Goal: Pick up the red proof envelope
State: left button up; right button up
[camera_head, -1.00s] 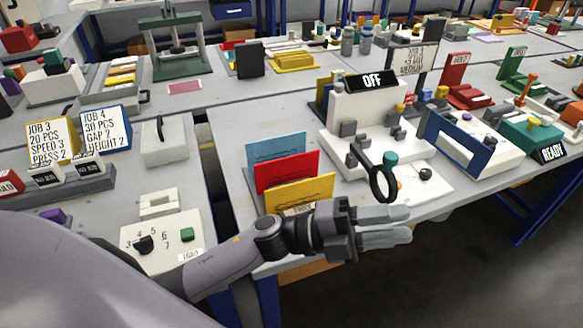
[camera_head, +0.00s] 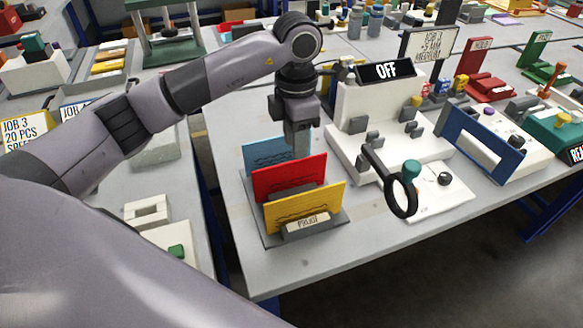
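The red proof envelope (camera_head: 289,180) stands upright in a grey holder (camera_head: 328,221) labelled PROOF. A yellow envelope (camera_head: 305,208) stands in front of it and covers its lower part. A blue envelope (camera_head: 262,153) stands behind it. My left gripper (camera_head: 299,140) points down at the red envelope's upper edge, beside the blue envelope. Its fingertips reach down to, or behind, the red edge and are partly hidden. I cannot tell whether the fingers are apart or touching the envelope. My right gripper is not in view.
A white machine with an OFF display (camera_head: 387,70) stands close to the right of the holder, with a black ring (camera_head: 402,193) on its front. The table (camera_head: 285,262) is clear in front of the holder. A gap separates it from the left table.

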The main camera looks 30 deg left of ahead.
aim_at(290, 163)
pick_arm(q)
jog(key=f, duration=0.2)
jog(key=f+p, duration=0.1)
jog(key=f, duration=0.1)
jog(key=a+f, duration=0.1)
jog(key=f, duration=0.1)
jog(key=shift+s+f, duration=0.1)
jog(key=shift+f, duration=0.3)
grip_shut()
